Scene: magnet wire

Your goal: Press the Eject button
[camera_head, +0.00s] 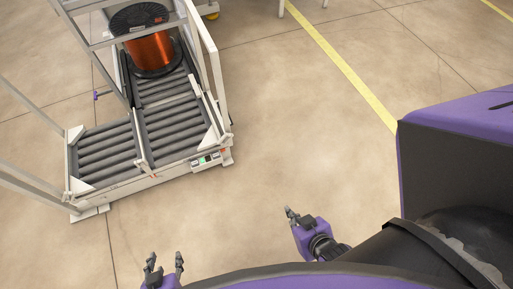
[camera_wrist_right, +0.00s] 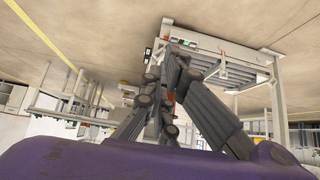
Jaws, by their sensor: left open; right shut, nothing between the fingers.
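A small button panel (camera_head: 208,158) with green, white and red parts sits on the front right corner of the roller rack; the labels are too small to read, so I cannot tell which is the Eject button. In the right wrist view the panel (camera_wrist_right: 153,49) shows beyond the fingers, on the rack's edge. My right gripper (camera_head: 291,214) is shut and empty, in front of and to the right of the panel, apart from it. My left gripper (camera_head: 164,262) is open and empty, low in the head view.
The roller rack (camera_head: 109,181) has a grey frame and dark rollers. A large spool of copper wire (camera_head: 150,52) stands on its back rollers. Angled rails stick out at the left. The floor between my grippers and the rack is clear.

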